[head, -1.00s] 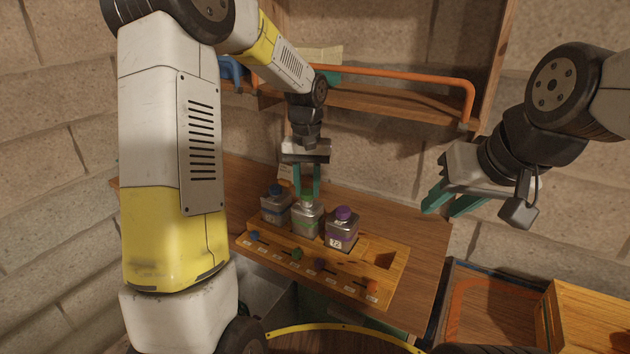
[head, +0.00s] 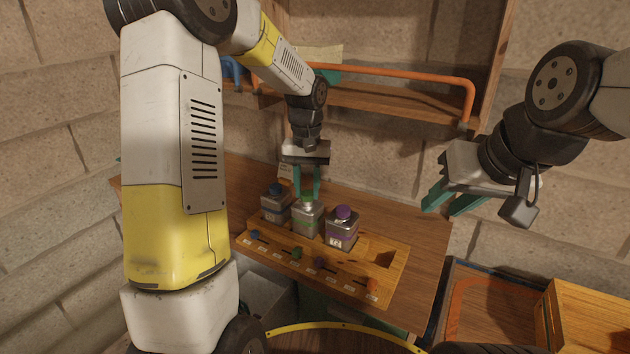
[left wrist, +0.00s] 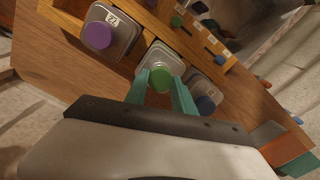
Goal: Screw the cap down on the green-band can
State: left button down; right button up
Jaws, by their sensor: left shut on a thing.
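The green-band can (head: 308,222) is a square metal can standing upright in the middle of the wooden rack, between two other cans. My left gripper (head: 308,196) points straight down over it and is shut on the green cap. In the left wrist view the green cap (left wrist: 161,78) sits between the two teal fingertips (left wrist: 161,84), at the can's neck. The thread under the cap is hidden, so I cannot tell how tight it sits. My right gripper (head: 452,204) is open and empty, held in the air to the right.
A blue-capped can (head: 275,207) stands close on the left and a purple-capped can (head: 342,230) close on the right. The wooden rack (head: 390,290) has small coloured pieces along its front. An orange rail (head: 400,74) crosses the shelf behind. A wooden crate (head: 590,310) is at lower right.

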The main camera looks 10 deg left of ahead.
pick_arm(q)
jog(key=shift+f, duration=0.3)
jog(key=c, duration=1.9)
grip_release()
grip_shut()
jog(key=m, duration=0.4)
jog(key=shift+m, duration=0.4)
jog(key=m, duration=0.4)
jog(key=shift+m, duration=0.4)
jog(key=m, duration=0.4)
jog(key=shift+m, duration=0.4)
jog(key=m, duration=0.5)
